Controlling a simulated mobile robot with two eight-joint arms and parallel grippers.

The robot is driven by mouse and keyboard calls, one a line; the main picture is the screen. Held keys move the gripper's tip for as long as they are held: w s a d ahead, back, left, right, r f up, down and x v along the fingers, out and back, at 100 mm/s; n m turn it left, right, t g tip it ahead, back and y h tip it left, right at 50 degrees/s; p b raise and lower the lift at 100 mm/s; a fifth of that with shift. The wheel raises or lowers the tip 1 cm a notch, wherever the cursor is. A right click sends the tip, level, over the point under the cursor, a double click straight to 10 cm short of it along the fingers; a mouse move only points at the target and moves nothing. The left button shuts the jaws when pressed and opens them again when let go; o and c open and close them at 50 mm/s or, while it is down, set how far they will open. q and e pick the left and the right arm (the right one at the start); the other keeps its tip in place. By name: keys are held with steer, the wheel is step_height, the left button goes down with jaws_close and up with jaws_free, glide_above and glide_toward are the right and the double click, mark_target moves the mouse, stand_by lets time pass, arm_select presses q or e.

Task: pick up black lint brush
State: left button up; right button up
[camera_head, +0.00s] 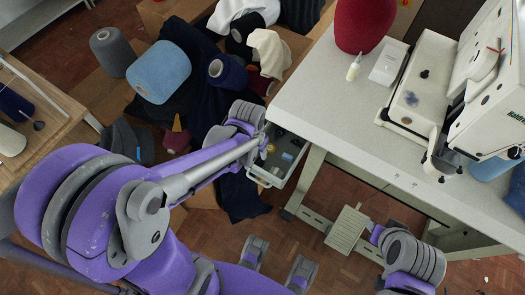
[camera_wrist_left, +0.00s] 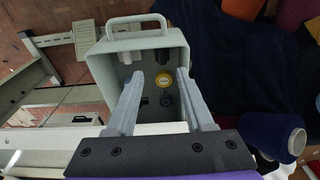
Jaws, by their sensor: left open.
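My left gripper (camera_wrist_left: 158,78) is open, its two grey fingers spread over a pale green drawer or bin (camera_wrist_left: 97,72) in the left wrist view. In the head view the left gripper (camera_head: 264,140) is at the bin (camera_head: 265,179) beside the table, partly hidden by my wrist. Inside lie small dark pieces (camera_wrist_left: 163,56) and a yellow ring-shaped item (camera_wrist_left: 165,81). The black lint brush is not clearly distinguishable among the dark pieces. Nothing shows between the fingertips.
The white worktable (camera_head: 320,95) carries a sewing machine (camera_head: 485,115), a red cone (camera_head: 363,25) and a small bottle (camera_head: 353,68). Yarn cones, including a light blue one (camera_head: 160,72), and dark cloth crowd the left of the bin. A pedal (camera_head: 348,230) stands below the table.

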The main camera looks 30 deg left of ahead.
arm_select(q)
steer(key=b, duration=0.1)
glide_above(259, 161)
steer(key=f, duration=0.5)
steer(key=shift+s+f, duration=0.25)
steer(key=shift+s, duration=0.15)
steer(key=shift+w+f+b, duration=0.15)
steer(key=shift+f, duration=0.85)
steer(key=shift+w+f+b, duration=0.2)
steer(key=shift+f, duration=0.75)
steer(key=shift+w+f+b, duration=0.15)
steer(key=shift+f, duration=0.85)
jaws_close()
